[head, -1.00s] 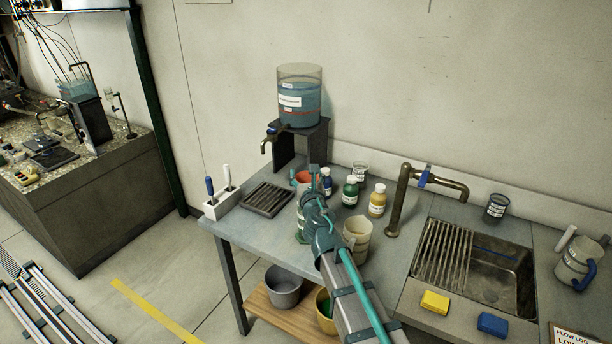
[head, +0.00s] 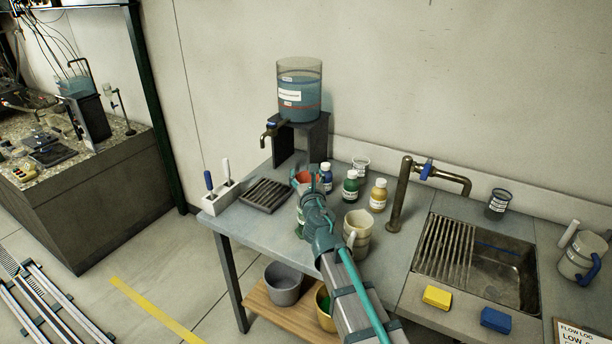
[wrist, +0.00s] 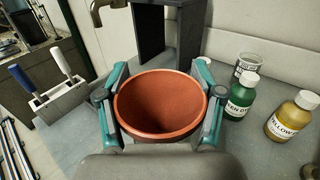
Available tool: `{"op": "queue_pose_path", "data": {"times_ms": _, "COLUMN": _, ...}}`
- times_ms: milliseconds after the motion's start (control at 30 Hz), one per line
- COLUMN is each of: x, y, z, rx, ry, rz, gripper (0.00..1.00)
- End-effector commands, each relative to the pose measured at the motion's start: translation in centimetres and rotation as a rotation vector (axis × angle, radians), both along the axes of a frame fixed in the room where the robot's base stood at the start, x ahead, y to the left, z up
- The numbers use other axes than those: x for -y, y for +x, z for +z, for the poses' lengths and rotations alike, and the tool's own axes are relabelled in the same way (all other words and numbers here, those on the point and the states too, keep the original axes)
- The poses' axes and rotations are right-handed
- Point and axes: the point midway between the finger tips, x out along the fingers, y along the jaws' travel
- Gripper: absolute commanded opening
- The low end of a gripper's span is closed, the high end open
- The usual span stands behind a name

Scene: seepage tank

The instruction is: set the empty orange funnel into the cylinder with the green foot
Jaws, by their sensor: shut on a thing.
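The orange funnel (wrist: 160,105) fills the middle of the wrist view, mouth up, and its inside is empty. My gripper (wrist: 160,98) is shut on it, with a teal finger on each side of the rim. In the head view the funnel (head: 301,177) shows as a small orange patch beyond my wrist, above the left part of the bench. A green bit (head: 299,230) shows low beside my arm, perhaps the green foot of the cylinder. The rest of that cylinder is hidden behind my arm and gripper, so I cannot tell whether the funnel's stem is in it.
Blue, green (head: 350,187) and yellow (head: 377,196) dye bottles stand right of my gripper. A beige jug (head: 357,231) is close to my arm. A slotted rack (head: 266,196) and a tool holder (head: 219,199) are at left. The tank stand (head: 300,140) is behind.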

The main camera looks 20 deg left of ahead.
Motion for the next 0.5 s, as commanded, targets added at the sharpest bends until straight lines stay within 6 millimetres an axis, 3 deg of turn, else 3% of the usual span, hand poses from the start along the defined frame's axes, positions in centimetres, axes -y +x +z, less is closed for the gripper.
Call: {"op": "queue_pose_path", "data": {"times_ms": 500, "x": 0.0, "y": 0.0, "z": -1.3, "rx": 0.000, "ry": 0.000, "rz": 0.000, "gripper": 0.43}}
